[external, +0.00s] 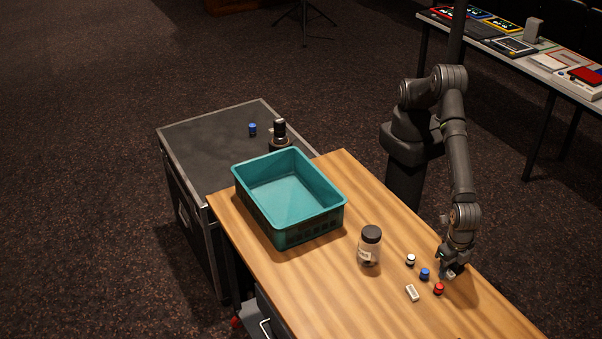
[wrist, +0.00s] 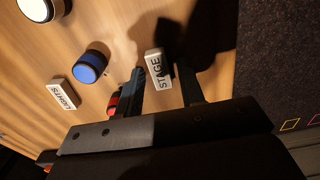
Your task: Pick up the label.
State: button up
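A small white label reading STAGE (wrist: 158,69) lies on the wooden table. In the wrist view it sits at my gripper's (wrist: 161,76) fingertips, in the gap between the two fingers. The fingers are apart and do not appear closed on it. In the external view my gripper (external: 449,270) points down close to the tabletop at the table's right side, and the STAGE label (external: 451,273) shows partly beside the fingers. A second white label, LIGHTS (wrist: 62,93), lies farther left; it also shows in the external view (external: 412,292).
A red knob (external: 438,288) is close beside my gripper. An empty teal crate (external: 332,213) stands farther left. The table edge is near my gripper.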

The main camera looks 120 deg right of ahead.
aim_at(449, 271)
grip_shut()
jog(key=shift+r, duration=0.1)
jog(key=shift+r, duration=0.25)
notch_tip(449, 271, up, 4)
jog(key=shift+f, duration=0.15)
jog(key=w+d+r, duration=0.5)
jog(key=d+r, duration=0.1)
jog(key=d, duration=0.4)
jog(key=shift+w+d+r, duration=0.15)
jog(key=shift+w+r, duration=0.05)
jog(key=shift+r, duration=0.1)
